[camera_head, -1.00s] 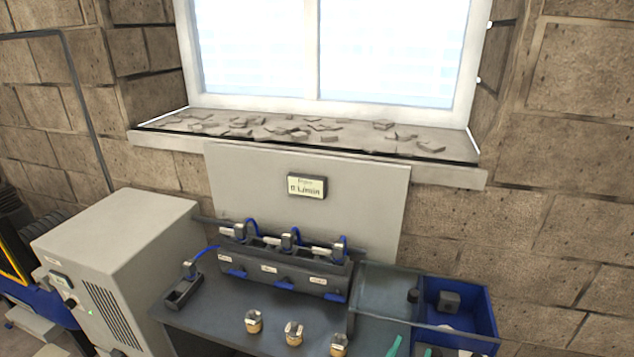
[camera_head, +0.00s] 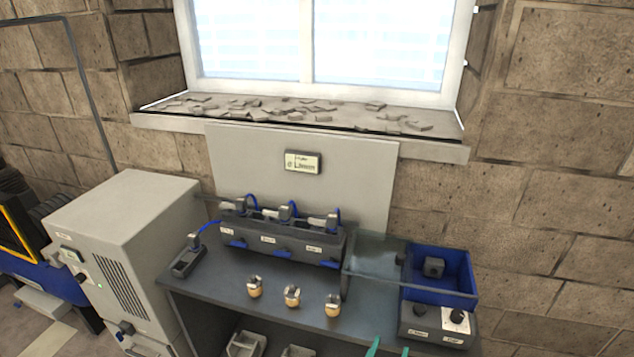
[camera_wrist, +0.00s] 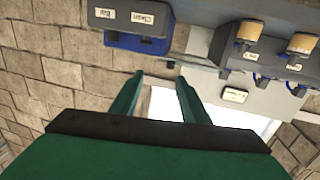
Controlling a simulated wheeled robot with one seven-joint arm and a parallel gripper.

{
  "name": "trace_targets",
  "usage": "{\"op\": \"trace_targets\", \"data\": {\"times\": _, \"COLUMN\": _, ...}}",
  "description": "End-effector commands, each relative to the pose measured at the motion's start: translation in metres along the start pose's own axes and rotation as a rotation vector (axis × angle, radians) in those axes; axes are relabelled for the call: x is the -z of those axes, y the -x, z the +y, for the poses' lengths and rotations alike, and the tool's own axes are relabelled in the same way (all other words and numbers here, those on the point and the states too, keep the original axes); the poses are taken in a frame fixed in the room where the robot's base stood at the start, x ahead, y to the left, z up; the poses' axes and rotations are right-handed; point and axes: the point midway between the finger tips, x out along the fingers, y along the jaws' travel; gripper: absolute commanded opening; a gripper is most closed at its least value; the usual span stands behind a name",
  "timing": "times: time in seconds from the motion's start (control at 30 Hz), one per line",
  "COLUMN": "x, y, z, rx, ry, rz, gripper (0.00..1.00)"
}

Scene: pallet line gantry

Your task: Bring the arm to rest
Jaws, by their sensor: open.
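My gripper (camera_wrist: 157,95) has two green fingers, spread apart with nothing between them in the wrist view. The tips of the green fingers also show at the bottom edge of the head view (camera_head: 390,349), in front of the workbench (camera_head: 235,290). The rest of my arm is hidden below that view. The gripper is apart from the bench objects.
The bench carries a dark manifold with blue levers (camera_head: 283,240), several brass-coloured fittings (camera_head: 292,297), a clear screen (camera_head: 375,263) and a blue bin (camera_head: 455,285) holding a dark block. A grey cabinet (camera_head: 125,235) stands left. A window sill (camera_head: 300,120) with loose chips lies behind.

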Motion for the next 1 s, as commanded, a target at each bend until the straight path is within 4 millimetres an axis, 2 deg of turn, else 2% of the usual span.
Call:
{"op": "trace_targets", "data": {"times": 0.23, "x": -0.032, "y": 0.038, "z": -0.019, "rx": 0.086, "ry": 0.017, "rz": -0.036, "gripper": 0.41}}
{"op": "trace_targets", "data": {"times": 0.37, "x": -0.053, "y": 0.070, "z": -0.028, "rx": 0.145, "ry": 0.027, "rz": -0.061, "gripper": 0.41}}
{"op": "trace_targets", "data": {"times": 0.5, "x": -0.076, "y": 0.115, "z": -0.037, "rx": 0.221, "ry": 0.036, "rz": -0.090, "gripper": 0.41}}
{"op": "trace_targets", "data": {"times": 0.7, "x": -0.097, "y": 0.180, "z": -0.042, "rx": 0.315, "ry": 0.041, "rz": -0.125, "gripper": 0.41}}
{"op": "trace_targets", "data": {"times": 1.0, "x": -0.105, "y": 0.271, "z": -0.030, "rx": 0.418, "ry": 0.043, "rz": -0.170, "gripper": 0.41}}
